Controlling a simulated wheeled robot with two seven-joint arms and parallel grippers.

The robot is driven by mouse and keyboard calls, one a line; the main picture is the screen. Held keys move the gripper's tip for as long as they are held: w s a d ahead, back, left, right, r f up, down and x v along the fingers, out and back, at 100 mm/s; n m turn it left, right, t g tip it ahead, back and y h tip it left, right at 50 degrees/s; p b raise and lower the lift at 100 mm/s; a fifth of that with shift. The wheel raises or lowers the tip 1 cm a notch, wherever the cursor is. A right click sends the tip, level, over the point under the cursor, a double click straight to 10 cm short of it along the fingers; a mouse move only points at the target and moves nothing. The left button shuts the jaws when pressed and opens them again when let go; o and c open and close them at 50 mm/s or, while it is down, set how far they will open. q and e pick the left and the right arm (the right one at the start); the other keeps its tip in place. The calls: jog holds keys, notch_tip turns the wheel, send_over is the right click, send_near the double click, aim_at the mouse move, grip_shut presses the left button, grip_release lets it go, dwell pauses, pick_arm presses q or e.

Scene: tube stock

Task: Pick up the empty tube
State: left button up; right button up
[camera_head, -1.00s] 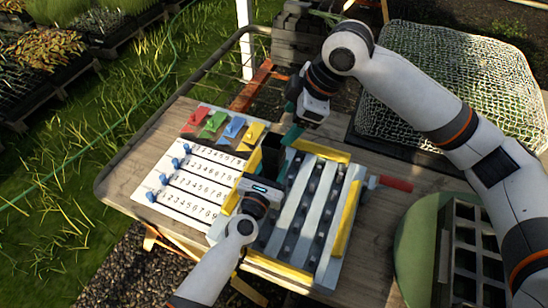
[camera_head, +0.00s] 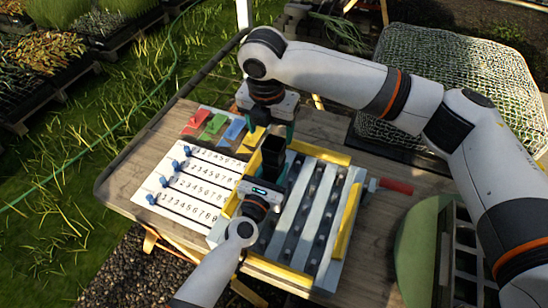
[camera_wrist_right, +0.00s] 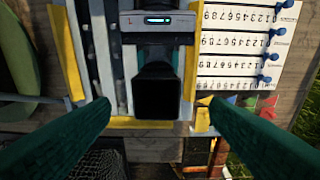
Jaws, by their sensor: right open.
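The empty tube (camera_head: 272,158) is a black, square-sided pot, upright in the middle of the bench. It also shows in the right wrist view (camera_wrist_right: 157,92), centred between my right fingers. My left gripper (camera_head: 266,184) reaches in from below and appears shut on the tube; its tips are partly hidden. My right gripper (camera_head: 272,132) is open, just beyond and above the tube. In the right wrist view its two teal fingers (camera_wrist_right: 155,112) stand apart on either side of the tube, with no clear contact.
A yellow-edged rack with white strips (camera_head: 318,205) lies under the tube. Left of it is a number board (camera_head: 190,180) with blue pegs, with coloured cards (camera_head: 213,127) behind. A red-handled tool (camera_head: 392,185) lies right. A dark crate (camera_head: 470,250) stands at far right.

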aim_at(274, 149)
jog(key=f, duration=0.5)
jog(key=w+d+f, duration=0.1)
jog(key=f, duration=0.2)
jog(key=c, duration=1)
pick_arm(q)
jog(key=o, duration=1)
pick_arm(e)
notch_tip(274, 149, up, 10)
jog(key=shift+r, duration=0.1)
jog(key=shift+c, duration=0.2)
